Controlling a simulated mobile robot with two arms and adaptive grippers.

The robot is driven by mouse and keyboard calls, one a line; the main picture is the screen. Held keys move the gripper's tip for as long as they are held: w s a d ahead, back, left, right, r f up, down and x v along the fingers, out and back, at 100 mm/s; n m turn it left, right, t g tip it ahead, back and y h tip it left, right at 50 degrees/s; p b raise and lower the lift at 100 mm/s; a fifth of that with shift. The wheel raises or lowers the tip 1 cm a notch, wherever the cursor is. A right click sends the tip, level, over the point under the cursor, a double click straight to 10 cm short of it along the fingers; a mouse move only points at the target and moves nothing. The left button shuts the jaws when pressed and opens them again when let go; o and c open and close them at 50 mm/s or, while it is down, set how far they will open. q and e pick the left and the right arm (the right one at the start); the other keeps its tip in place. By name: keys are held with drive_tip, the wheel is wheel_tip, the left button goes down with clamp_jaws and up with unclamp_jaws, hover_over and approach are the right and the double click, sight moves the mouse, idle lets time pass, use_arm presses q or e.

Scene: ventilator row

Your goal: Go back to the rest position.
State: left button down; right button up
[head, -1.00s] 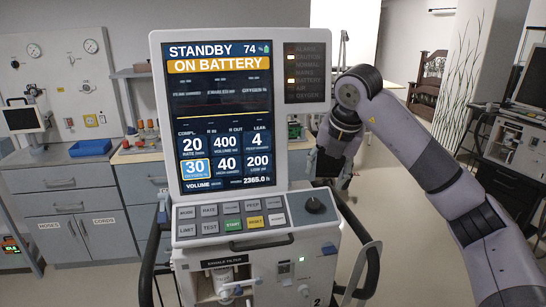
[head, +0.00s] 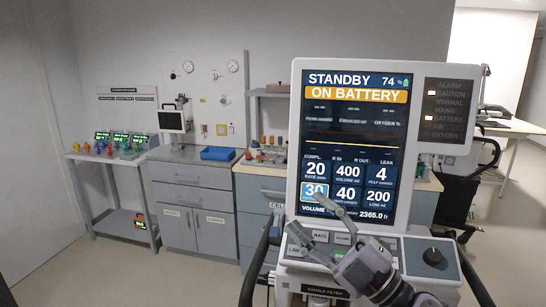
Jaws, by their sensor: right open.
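My right gripper (head: 304,212) is in front of the ventilator (head: 438,212), over the lower left of its screen and its button panel. Its two fingers are spread and point up and left, with nothing between them. The gripper and wrist hide part of the volume line and several panel buttons. I cannot tell whether a finger touches the ventilator. The screen (head: 355,135) reads STANDBY, ON BATTERY, 74 %. My left gripper is not in view.
A grey cabinet (head: 190,190) with a blue tray (head: 218,153) stands behind, left of the ventilator. A side table (head: 110,160) with small green displays is at the far left. Open floor lies at the front left. A black chair (head: 462,190) is behind on the right.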

drive_tip(key=w+d+f+m+t+h, duration=0.2)
drive_tip(key=d+f+m+t+h, duration=0.4)
drive_tip(key=d+f+m+h, duration=0.85)
drive_tip(key=s+d+f+m+g+h, duration=0.2)
drive_tip(key=s+f+m+g+h, duration=0.5)
drive_tip(key=f, duration=0.7)
drive_tip(key=s+a+f+g+y, duration=0.2)
drive_tip(key=s+f+g, duration=0.35)
drive_tip(key=s, duration=0.55)
drive_tip(key=s+a+f+g+y, duration=0.1)
drive_tip(key=s+f+g, duration=0.5)
drive_tip(key=s, duration=0.5)
wheel_tip(320, 180, down, 28)
drive_tip(key=s, duration=0.2)
drive_tip(key=s+d+f+g, duration=0.1)
drive_tip(key=s+d+f, duration=0.2)
drive_tip(key=s+f, duration=1.2)
drive_tip(key=shift+s, duration=0.35)
drive_tip(key=shift+m, duration=0.25)
